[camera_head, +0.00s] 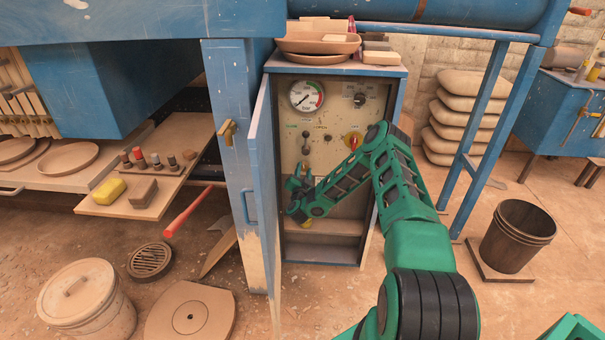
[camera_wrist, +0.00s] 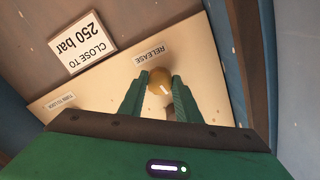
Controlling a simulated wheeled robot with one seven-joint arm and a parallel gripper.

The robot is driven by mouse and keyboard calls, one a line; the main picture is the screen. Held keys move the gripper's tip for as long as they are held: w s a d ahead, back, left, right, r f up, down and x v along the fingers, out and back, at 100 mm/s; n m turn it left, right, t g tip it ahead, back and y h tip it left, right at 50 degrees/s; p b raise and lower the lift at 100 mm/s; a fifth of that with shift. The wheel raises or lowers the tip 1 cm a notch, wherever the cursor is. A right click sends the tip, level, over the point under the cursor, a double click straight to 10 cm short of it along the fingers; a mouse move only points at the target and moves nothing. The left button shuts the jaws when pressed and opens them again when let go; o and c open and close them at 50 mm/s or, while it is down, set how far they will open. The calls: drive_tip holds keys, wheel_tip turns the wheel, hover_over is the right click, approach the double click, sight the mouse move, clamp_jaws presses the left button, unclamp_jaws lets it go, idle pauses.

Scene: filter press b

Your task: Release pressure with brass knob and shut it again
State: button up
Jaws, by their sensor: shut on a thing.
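The brass knob (camera_wrist: 160,80) sits on the cream panel under a "RELEASE" label (camera_wrist: 153,54) in the wrist view. A pale line marks its face. My gripper (camera_wrist: 160,92) has its two green fingers on either side of the knob, shut on it. In the head view my gripper (camera_head: 299,192) is low inside the open cabinet, and the knob is hidden there. The pressure gauge (camera_head: 306,96) is at the panel's upper left; its reading is too small to tell. A "CLOSE TO 250 bar" sign (camera_wrist: 82,42) shows in the wrist view.
The blue cabinet door (camera_head: 263,180) stands open to the left of my gripper. A red-and-yellow switch (camera_head: 353,140) and a black knob (camera_head: 360,99) are on the panel's right. Bowls (camera_head: 318,43) stand on the cabinet top. A bucket (camera_head: 517,236) stands at right.

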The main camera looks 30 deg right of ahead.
drive_tip(key=shift+a+f+m, duration=0.2)
drive_tip(key=shift+m, duration=0.8)
drive_tip(key=o, duration=0.8)
drive_tip(key=shift+o, duration=1.3)
drive_tip(key=shift+d+r, duration=0.1)
drive_tip(key=v, duration=1)
drive_tip(key=shift+s+a, duration=0.25)
drive_tip(key=shift+s, duration=0.05)
